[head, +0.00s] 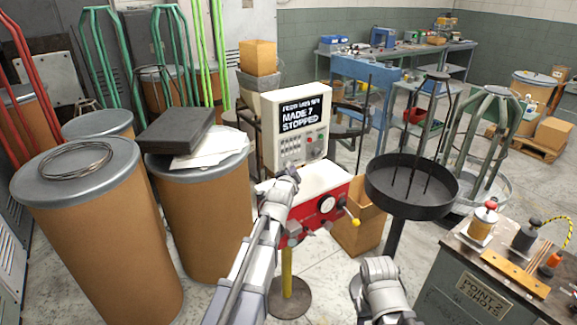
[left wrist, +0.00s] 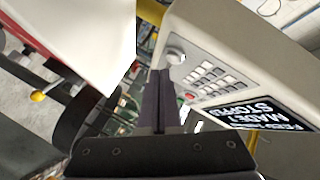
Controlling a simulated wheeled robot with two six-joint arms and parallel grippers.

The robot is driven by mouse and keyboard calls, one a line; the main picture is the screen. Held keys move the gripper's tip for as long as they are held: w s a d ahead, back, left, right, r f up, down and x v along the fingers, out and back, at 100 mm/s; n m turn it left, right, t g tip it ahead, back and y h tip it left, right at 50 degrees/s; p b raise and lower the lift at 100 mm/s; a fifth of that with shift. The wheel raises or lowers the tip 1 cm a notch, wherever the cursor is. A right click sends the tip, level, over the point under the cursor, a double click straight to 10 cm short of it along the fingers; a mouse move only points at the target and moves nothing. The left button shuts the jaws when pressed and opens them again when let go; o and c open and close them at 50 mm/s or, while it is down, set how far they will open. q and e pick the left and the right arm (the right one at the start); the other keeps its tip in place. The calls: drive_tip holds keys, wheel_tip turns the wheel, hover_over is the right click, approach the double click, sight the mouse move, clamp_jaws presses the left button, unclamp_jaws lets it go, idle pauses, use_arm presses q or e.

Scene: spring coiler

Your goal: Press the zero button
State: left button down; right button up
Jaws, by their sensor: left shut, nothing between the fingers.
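The spring coiler's pale control box (head: 297,128) stands in the middle of the head view. Its screen (head: 302,113) reads "MADE 7 STOPPED". Below the screen are rows of small keys (head: 291,148) and a red button (head: 316,153). The keys (left wrist: 212,78) and red button (left wrist: 190,97) also show in the left wrist view. I cannot read which key is the zero button. My left gripper (head: 291,172) is shut and empty, just below the panel's lower edge in the head view. In the wrist view its fingers (left wrist: 165,100) partly cover the panel; contact is unclear.
The red machine body (head: 339,190) with a yellow-tipped lever lies below the box. A black round tray (head: 412,183) stands to the right. Brown drums (head: 100,235) crowd the left. A bench (head: 490,265) labelled "POINT 2 SHOTS" is at lower right. Part of my right arm shows at the bottom.

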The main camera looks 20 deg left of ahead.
use_arm(q)
drive_tip(key=shift+w+a, duration=0.1)
idle(0.6)
drive_tip(key=shift+w+a, duration=0.2)
drive_tip(key=shift+a, duration=0.05)
drive_tip(key=shift+w+a, duration=0.2)
drive_tip(key=shift+a, duration=0.1)
idle(0.8)
drive_tip(key=shift+s+d, duration=0.5)
drive_tip(key=shift+d, duration=0.1)
idle(0.4)
drive_tip(key=shift+s+d, duration=0.8)
drive_tip(key=shift+d, duration=0.2)
drive_tip(key=shift+s+d, duration=0.75)
drive_tip(key=shift+d, duration=0.25)
